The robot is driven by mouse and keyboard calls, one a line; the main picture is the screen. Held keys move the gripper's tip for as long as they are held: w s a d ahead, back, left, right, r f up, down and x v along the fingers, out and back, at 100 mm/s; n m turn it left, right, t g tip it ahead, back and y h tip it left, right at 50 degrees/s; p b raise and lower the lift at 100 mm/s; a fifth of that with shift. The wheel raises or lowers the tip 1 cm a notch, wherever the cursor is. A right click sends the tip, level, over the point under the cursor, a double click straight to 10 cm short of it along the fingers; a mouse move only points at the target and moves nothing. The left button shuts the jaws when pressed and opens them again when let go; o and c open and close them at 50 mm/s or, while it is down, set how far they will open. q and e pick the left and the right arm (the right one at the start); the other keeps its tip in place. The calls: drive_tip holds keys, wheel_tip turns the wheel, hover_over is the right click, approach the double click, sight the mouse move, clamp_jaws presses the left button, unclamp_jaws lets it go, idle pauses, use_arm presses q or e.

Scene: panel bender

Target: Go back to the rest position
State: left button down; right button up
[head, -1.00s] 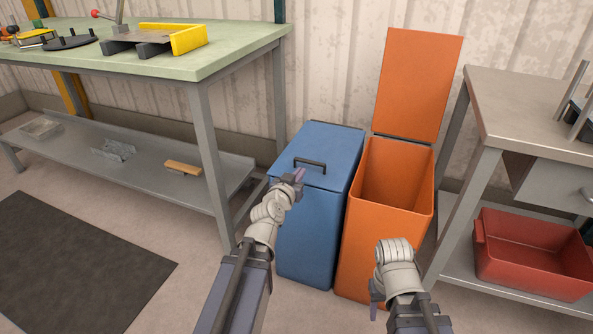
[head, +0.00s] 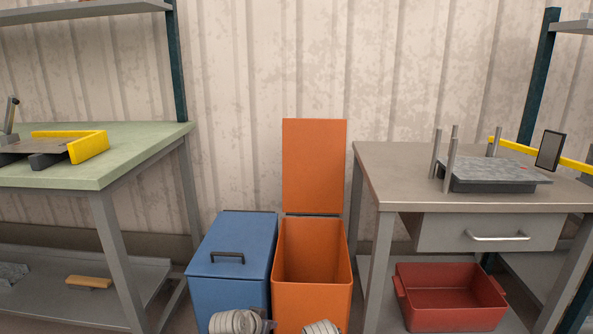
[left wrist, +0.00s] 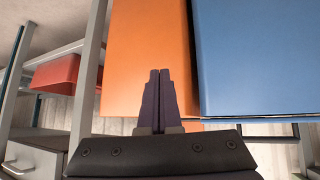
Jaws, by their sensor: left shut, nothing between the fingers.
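My left gripper (left wrist: 157,100) is shut and empty in the left wrist view, its two dark fingers together. Behind it there are the orange bin (left wrist: 128,55) and the blue bin (left wrist: 260,60). In the head view, only part of my left wrist shows at the bottom edge, in front of the blue bin (head: 225,260). A pale joint of my right arm shows at the bottom edge in front of the orange bin (head: 310,295), whose lid (head: 314,165) stands open. My right gripper's fingers are out of view.
A green-topped bench (head: 140,145) with a yellow-edged fixture (head: 88,146) stands left. A grey workbench (head: 390,170) with a drawer (head: 485,232) stands right, with a red crate (head: 450,310) below. The blue bin's lid is closed. The wall is behind.

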use_arm(q)
drive_tip(key=s+d+f+g+y+p, duration=0.1)
drive_tip(key=s+g+y+p, duration=0.2)
drive_tip(key=s, duration=0.6)
drive_tip(key=s+d+f+g+y, duration=0.1)
drive_tip(key=s+g+y, duration=0.1)
drive_tip(key=s+g, duration=0.45)
wheel_tip(320, 180, up, 37)
drive_tip(key=s+t+p, duration=0.1)
drive_tip(key=p, duration=3.6)
drive_tip(key=shift+s+d+r+p, duration=0.15)
drive_tip(key=shift+r+p, duration=0.05)
drive_tip(key=shift+p, duration=0.15)
